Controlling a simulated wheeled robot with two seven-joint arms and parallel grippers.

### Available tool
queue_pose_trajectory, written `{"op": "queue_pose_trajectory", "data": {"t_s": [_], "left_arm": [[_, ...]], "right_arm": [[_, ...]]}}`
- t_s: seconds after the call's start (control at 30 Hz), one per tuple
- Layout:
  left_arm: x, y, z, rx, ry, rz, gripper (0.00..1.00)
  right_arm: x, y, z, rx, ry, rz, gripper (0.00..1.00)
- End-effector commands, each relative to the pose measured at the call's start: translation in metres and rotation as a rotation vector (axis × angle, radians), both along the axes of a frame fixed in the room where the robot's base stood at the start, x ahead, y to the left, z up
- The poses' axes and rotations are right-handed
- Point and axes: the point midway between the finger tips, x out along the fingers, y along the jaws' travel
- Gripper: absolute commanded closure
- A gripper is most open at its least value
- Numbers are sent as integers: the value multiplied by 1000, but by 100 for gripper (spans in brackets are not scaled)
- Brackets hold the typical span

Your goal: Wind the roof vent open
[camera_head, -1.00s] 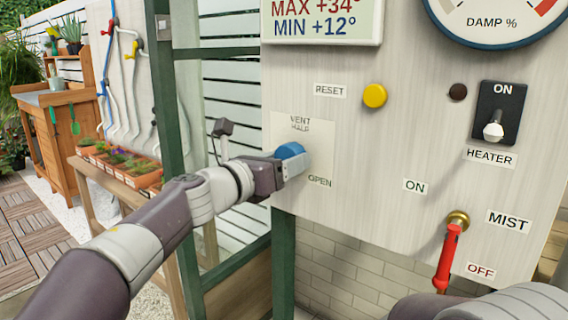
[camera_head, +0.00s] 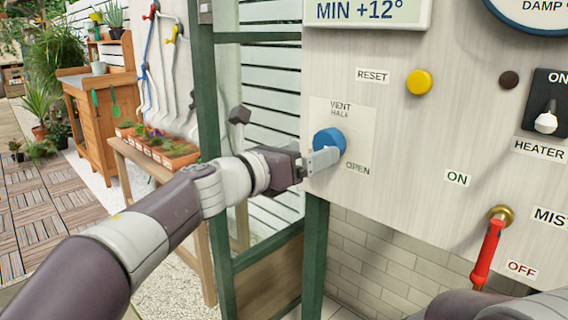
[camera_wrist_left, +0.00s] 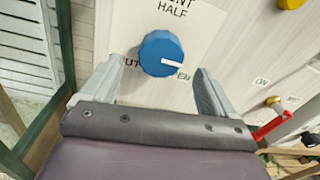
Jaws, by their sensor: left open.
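The blue vent knob (camera_head: 329,142) sits on a pale plate on the control panel (camera_head: 400,140), with the labels VENT, HALF and OPEN around it. In the left wrist view the knob (camera_wrist_left: 161,54) shows a white pointer line aimed right, toward the partly hidden green OPEN label. A red label is partly covered at the knob's left. My left gripper (camera_head: 322,158) is in front of the knob. In the wrist view the left gripper (camera_wrist_left: 160,85) is open, one finger on each side below the knob, with gaps between fingers and knob. The roof vent is not in view.
A yellow RESET button (camera_head: 419,82), a heater switch (camera_head: 546,118) and a red mist lever (camera_head: 488,252) are on the panel to the right. A green frame post (camera_head: 207,120) stands left of the panel. A bench with potted plants (camera_head: 158,146) is behind my arm.

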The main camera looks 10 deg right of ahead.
Motion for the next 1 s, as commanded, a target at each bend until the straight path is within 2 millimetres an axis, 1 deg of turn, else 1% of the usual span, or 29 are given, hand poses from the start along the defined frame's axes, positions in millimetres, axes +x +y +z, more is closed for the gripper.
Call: {"op": "queue_pose_trajectory", "data": {"t_s": [0.03, 0.1, 0.2, 0.3, 0.43, 0.7, 0.77, 0.83, 0.87, 0.9, 0.97, 1.0], "left_arm": [[-8, 12, 0, 0, -1, 3, 12], [-19, 27, 0, 0, 0, 3, 12], [-32, 46, 0, 1, -1, 3, 12], [-41, 59, 0, 2, 0, 2, 12], [-46, 65, -1, 2, 1, 0, 12], [-47, 66, -1, -1, 5, 0, 12], [-45, 67, -1, -28, 44, 7, 12], [-33, 76, -2, -146, 189, 86, 12], [-23, 86, -11, -248, 313, 151, 12], [-10, 104, -31, -432, 523, 271, 12], [4, 139, -78, -743, 850, 488, 12], [5, 163, -112, -935, 1029, 634, 12]], "right_arm": [[0, 0, -1, 0, 0, 0, 57], [0, 0, -1, 0, 0, 0, 57], [0, 0, 0, 0, 0, 0, 57], [0, 0, 1, 0, 0, 0, 57], [0, 0, 1, 0, 0, 0, 57], [0, 0, 1, 0, 0, 0, 57], [0, 0, 1, 0, 0, 0, 57], [0, 0, 1, 0, 0, 0, 57], [0, 0, 1, 0, 0, 0, 57], [0, 0, 1, 0, 0, 0, 57], [0, 0, 1, 0, 0, 0, 57], [0, 0, 1, 0, 0, 0, 57]]}}
